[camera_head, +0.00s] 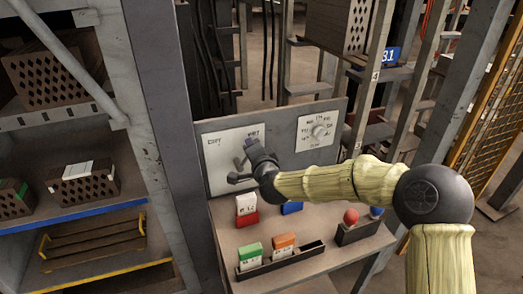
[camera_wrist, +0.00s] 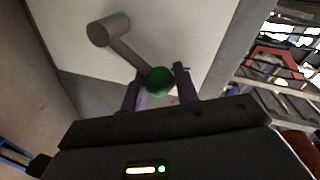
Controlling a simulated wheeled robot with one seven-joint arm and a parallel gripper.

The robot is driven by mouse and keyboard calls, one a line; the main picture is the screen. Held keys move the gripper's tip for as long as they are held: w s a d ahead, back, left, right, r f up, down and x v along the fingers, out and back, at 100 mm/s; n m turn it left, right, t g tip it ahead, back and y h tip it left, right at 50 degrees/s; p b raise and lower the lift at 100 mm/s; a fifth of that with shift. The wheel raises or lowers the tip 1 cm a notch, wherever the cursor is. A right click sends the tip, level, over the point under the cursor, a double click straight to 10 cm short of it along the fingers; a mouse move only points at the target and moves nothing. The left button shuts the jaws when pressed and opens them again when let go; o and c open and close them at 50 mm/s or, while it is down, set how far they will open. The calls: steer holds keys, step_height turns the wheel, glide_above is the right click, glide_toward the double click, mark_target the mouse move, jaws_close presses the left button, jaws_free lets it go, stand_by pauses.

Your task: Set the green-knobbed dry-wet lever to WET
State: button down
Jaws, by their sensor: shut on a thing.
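The dry-wet lever is on a white plate (camera_head: 215,165) fixed to an upright grey panel. The plate is marked DRY at its upper left and WET at its upper right. In the wrist view the lever has a grey round hub (camera_wrist: 108,30), a thin grey shaft (camera_wrist: 129,56) and a green knob (camera_wrist: 160,80). My gripper (camera_wrist: 158,86) has one finger on each side of the knob and is shut on it. In the head view my gripper (camera_head: 245,160) is in front of the plate, below the WET mark, and hides the knob.
Below, a shelf bears a red-and-white block (camera_head: 247,211), a tray (camera_head: 281,264) with green and orange cards, and a box with a red button (camera_head: 351,217). A rack with hollow bricks (camera_head: 88,185) stands left.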

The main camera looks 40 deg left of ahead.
stand_by(0.4)
steer(key=c, duration=1.1)
jaws_free()
steer(key=shift+w, duration=0.1)
steer(key=b+v, duration=0.1)
steer(key=v, duration=1.6)
steer(key=shift+d+b, duration=0.25)
steer(key=shift+b, duration=0.1)
